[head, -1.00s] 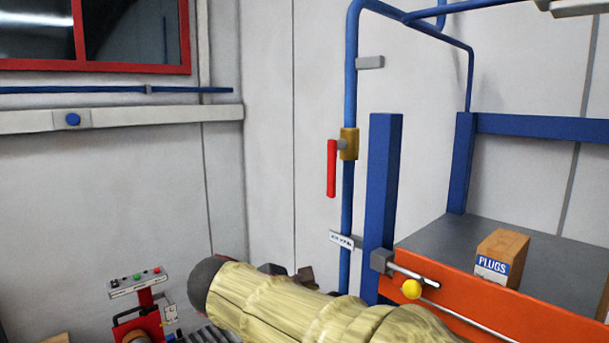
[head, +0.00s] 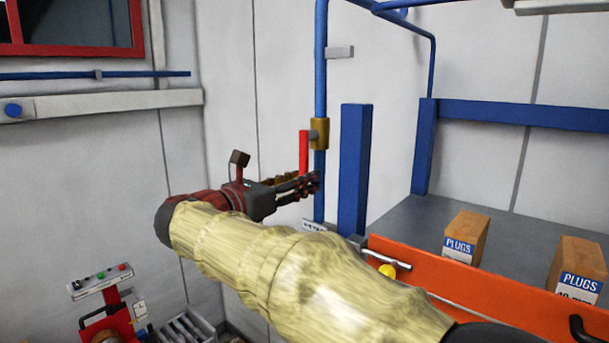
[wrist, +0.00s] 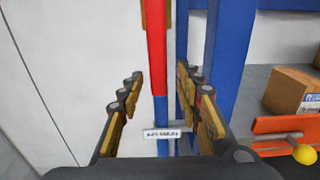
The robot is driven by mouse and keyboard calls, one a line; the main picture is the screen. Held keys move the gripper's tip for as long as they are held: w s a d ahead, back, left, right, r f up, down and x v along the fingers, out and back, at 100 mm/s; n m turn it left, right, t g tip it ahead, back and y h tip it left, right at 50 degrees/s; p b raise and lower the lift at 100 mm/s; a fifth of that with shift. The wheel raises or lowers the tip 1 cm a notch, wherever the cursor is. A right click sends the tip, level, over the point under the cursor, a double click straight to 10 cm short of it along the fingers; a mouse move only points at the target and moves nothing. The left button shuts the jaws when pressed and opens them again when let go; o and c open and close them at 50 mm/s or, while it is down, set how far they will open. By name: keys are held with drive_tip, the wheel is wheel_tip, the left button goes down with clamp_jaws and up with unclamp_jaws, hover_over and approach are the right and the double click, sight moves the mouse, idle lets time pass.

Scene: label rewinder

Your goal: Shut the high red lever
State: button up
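The red lever (head: 303,150) hangs straight down from a brass valve (head: 320,132) on the upright blue pipe (head: 321,70). My gripper (head: 308,183) is at the lever's lower end in the head view, with its fingers pointing right towards the pipe. In the wrist view the lever (wrist: 156,45) comes down from the top edge, and its lower end lies in line with the gap between my open fingers (wrist: 160,75). The fingers are apart and hold nothing. I cannot tell whether they touch the lever. My gripper hides part of the lever's lower end in the head view.
A thick blue post (head: 354,170) stands just right of the pipe. A small white label (head: 313,226) is lower on the pipe. An orange-fronted bench (head: 480,290) with PLUGS boxes (head: 466,237) and a yellow knob (head: 387,270) is at right. Free wall lies left.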

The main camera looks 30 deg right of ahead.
drive_tip(key=shift+w+d, duration=0.4)
drive_tip(key=shift+d, duration=0.4)
drive_tip(key=shift+a+f, duration=0.1)
drive_tip(key=shift+c, duration=1.3)
clamp_jaws()
